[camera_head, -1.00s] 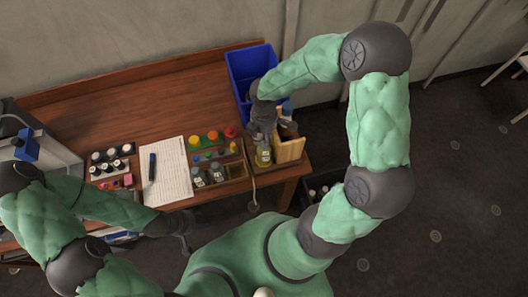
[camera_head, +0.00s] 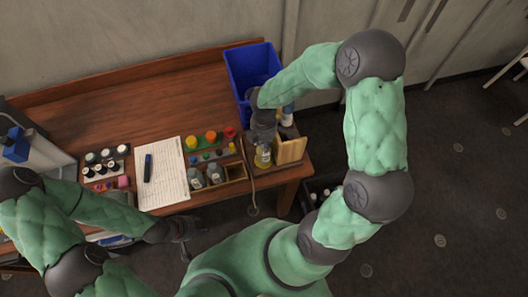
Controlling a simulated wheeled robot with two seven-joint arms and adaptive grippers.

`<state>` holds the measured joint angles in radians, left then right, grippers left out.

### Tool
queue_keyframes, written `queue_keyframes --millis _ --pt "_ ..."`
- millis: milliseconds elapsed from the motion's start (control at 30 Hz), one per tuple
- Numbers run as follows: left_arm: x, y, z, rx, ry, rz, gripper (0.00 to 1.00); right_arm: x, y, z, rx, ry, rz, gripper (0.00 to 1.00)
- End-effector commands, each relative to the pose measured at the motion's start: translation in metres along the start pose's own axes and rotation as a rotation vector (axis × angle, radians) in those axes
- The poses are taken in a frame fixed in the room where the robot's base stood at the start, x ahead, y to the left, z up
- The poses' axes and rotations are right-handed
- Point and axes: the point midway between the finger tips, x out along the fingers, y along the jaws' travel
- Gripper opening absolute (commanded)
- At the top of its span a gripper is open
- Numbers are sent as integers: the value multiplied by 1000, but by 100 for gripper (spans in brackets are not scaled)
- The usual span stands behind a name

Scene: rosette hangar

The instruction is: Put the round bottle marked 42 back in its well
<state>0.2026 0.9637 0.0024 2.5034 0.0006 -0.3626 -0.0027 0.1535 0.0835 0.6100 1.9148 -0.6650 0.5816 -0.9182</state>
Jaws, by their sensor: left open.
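A bottle with yellow contents and a pale label (camera_head: 263,159) stands at the right end of the table; its number is too small to read. My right gripper (camera_head: 264,145) is directly above it and covers its top, so I cannot tell whether the fingers are closed on it. Two greyish labelled bottles (camera_head: 215,174) stand in a wooden rack (camera_head: 237,183), which has an open-looking compartment on its right. My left gripper (camera_head: 187,242) is open and empty in front of the table's front edge, away from the bottles.
A blue bin (camera_head: 252,68) stands behind my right gripper. An upright wooden board (camera_head: 291,151) is close on its right. Coloured caps (camera_head: 211,137) sit behind the bottles. A written sheet (camera_head: 170,190) with a pen (camera_head: 148,168) lies left. The table's back middle (camera_head: 130,110) is clear.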

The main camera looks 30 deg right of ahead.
Motion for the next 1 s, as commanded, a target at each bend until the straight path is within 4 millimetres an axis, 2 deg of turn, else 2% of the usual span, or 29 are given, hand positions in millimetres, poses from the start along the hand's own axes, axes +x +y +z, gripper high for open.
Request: queue_keyframes --millis 433,1000 --pt "-1 0 0 0 0 0 52 -2 1 0 0 0 2 9" --pt "-20 7 1 0 0 0 52 -26 1 0 0 0 2 9"
